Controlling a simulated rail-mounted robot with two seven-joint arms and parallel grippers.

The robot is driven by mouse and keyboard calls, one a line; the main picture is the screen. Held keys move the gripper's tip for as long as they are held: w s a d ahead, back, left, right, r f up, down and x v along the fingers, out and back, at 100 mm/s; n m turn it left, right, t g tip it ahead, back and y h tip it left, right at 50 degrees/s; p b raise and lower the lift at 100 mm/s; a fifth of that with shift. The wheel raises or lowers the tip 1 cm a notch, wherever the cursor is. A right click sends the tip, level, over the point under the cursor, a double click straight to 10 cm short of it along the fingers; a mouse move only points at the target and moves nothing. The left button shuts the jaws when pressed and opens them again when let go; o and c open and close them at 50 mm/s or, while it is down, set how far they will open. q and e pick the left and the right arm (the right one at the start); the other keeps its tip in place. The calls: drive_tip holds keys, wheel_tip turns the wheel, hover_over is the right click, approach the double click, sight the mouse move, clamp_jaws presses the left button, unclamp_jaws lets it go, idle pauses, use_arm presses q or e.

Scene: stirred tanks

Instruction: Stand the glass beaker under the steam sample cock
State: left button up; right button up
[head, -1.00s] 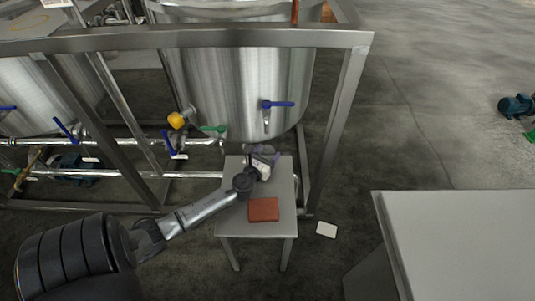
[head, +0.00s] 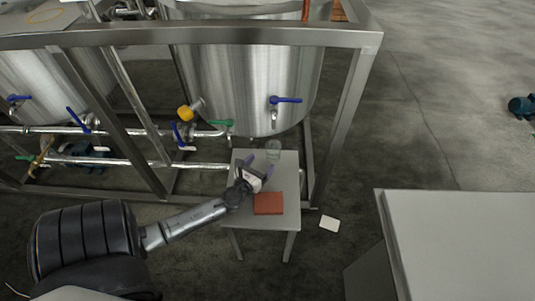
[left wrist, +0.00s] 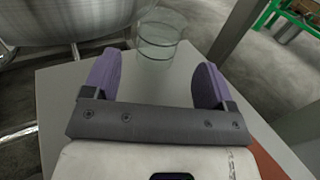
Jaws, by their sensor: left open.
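The clear glass beaker (head: 273,149) stands upright at the far edge of a small grey table (head: 286,218). In the left wrist view the beaker (left wrist: 157,42) stands just beyond the fingertips. My left gripper (head: 261,166) is open and empty, on the near side of the beaker. In the left wrist view its purple fingers (left wrist: 157,72) are spread with a gap to the glass. A blue-handled cock (head: 274,112) sticks out of the steel tank, above the beaker in the picture. I cannot read a label on it. My right gripper is not in view.
A red-brown block (head: 268,204) lies on the table near the gripper. A steel frame (head: 345,130) stands around the tank (head: 240,75). Green-handled (head: 222,123) and yellow (head: 185,113) valves sit to the left. A grey worktop (head: 470,240) is at the right.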

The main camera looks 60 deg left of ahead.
use_arm(q)
drive_tip(key=shift+v, duration=1.4)
